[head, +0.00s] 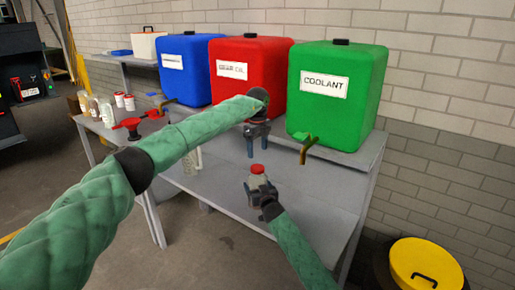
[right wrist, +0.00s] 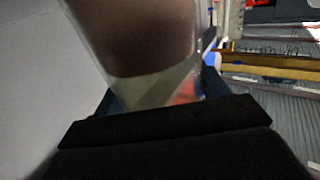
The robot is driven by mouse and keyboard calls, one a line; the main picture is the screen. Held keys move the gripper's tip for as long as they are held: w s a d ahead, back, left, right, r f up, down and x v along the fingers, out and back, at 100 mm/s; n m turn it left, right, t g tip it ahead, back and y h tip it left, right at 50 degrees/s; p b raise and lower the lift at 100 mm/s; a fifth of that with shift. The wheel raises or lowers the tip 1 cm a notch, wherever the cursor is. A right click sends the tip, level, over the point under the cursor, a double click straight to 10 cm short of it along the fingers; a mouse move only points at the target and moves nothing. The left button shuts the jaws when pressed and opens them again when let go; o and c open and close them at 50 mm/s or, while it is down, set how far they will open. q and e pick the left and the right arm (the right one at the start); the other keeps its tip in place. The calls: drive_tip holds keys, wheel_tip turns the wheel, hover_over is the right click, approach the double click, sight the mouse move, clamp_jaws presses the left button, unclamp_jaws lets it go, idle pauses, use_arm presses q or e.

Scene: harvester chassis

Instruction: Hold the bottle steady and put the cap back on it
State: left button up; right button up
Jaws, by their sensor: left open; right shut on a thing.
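A small clear bottle (head: 258,183) with a red cap (head: 257,169) on its top stands upright over the grey table (head: 215,194). My right gripper (head: 260,194) is shut on the bottle from the near side. The right wrist view shows the clear bottle wall (right wrist: 155,88) close up between the fingers, with something brown in it. My left gripper (head: 258,146) is open and empty, pointing down above the bottle and apart from the cap. I cannot tell whether the cap is fully seated.
Blue (head: 184,70), red (head: 250,75) and green (head: 337,95) tanks stand along the back, the green one with a spout (head: 307,148). Several jars (head: 107,110) and a red funnel-like item (head: 132,125) are at the left. A yellow-lidded drum (head: 426,264) stands at lower right. The front tabletop is mostly clear.

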sight(257, 167)
use_arm(q)
drive_tip(key=shift+f, duration=0.15)
idle(0.4)
drive_tip(key=shift+f, duration=3.85)
drive_tip(key=c, duration=1)
